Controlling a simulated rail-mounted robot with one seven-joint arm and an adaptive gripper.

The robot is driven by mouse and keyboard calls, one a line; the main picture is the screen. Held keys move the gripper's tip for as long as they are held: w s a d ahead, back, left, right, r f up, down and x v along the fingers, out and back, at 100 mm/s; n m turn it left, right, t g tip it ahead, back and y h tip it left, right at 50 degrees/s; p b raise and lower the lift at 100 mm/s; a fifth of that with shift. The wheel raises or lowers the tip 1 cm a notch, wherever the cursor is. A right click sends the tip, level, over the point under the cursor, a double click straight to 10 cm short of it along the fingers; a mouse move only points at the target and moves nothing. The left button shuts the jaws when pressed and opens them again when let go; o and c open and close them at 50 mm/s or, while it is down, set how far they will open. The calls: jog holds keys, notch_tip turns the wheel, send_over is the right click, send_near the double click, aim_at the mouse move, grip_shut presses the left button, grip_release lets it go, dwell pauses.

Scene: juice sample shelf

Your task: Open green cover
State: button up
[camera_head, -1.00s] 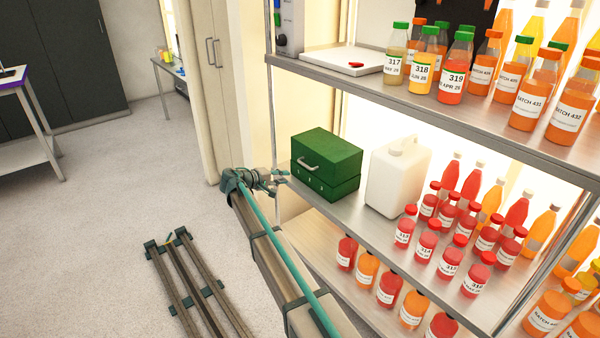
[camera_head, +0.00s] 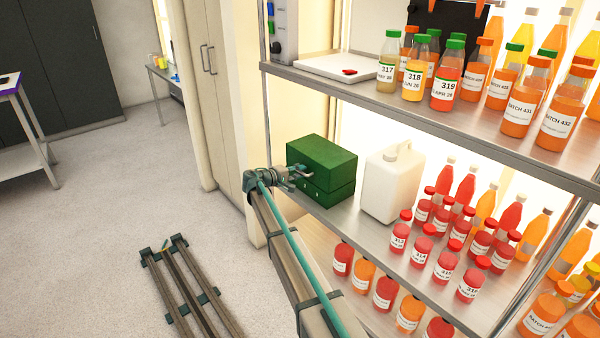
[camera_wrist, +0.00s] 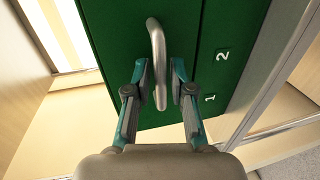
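The green box (camera_head: 325,168) stands on the middle shelf at its left end, with its green cover (camera_head: 322,153) on top and a seam below it. In the wrist view the cover (camera_wrist: 120,30) fills the upper middle and bears a pale metal handle (camera_wrist: 157,60). The lower part beside it carries the marks "1" and "2". My gripper (camera_wrist: 159,75) is open, one finger on each side of the handle, with gaps showing. In the head view my gripper (camera_head: 297,175) is at the box's front, and hides the handle. The cover looks closed.
A white jug (camera_head: 392,182) stands just right of the box, then several red and orange bottles (camera_head: 440,250). The upper shelf (camera_head: 420,108) runs above the box. A shelf post (camera_head: 266,110) is close to the left of my gripper.

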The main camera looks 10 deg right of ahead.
jog(key=shift+w+d+f, duration=0.1)
jog(key=shift+d, duration=0.15)
grip_shut()
